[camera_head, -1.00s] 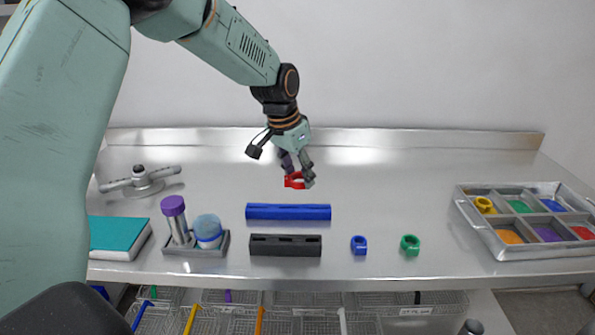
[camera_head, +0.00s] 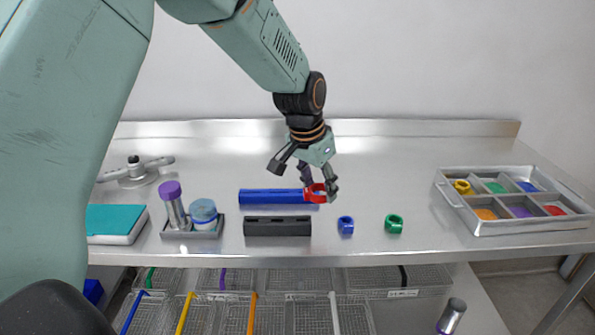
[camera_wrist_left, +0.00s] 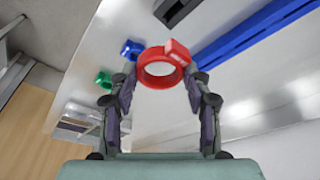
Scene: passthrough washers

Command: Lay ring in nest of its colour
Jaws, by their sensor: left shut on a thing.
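My left gripper (camera_head: 319,190) is shut on a red ring (camera_head: 314,194) and holds it above the table, by the right end of the blue bar. In the left wrist view the red ring (camera_wrist_left: 160,68) sits between the two fingertips. A tray (camera_head: 478,228) at the right has six coloured nests. Its red nest (camera_head: 555,211) is at the front right and looks empty. A yellow ring (camera_head: 462,187) lies in the back left nest. A blue ring (camera_head: 346,225) and a green ring (camera_head: 394,223) stand on the table. My right gripper is out of view.
A blue bar (camera_head: 270,197) and a black slotted block (camera_head: 277,227) lie left of the rings. A small stand with a purple-capped post (camera_head: 172,202), a teal book (camera_head: 115,222) and a grey three-armed part (camera_head: 135,172) are further left. The table between the green ring and the tray is clear.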

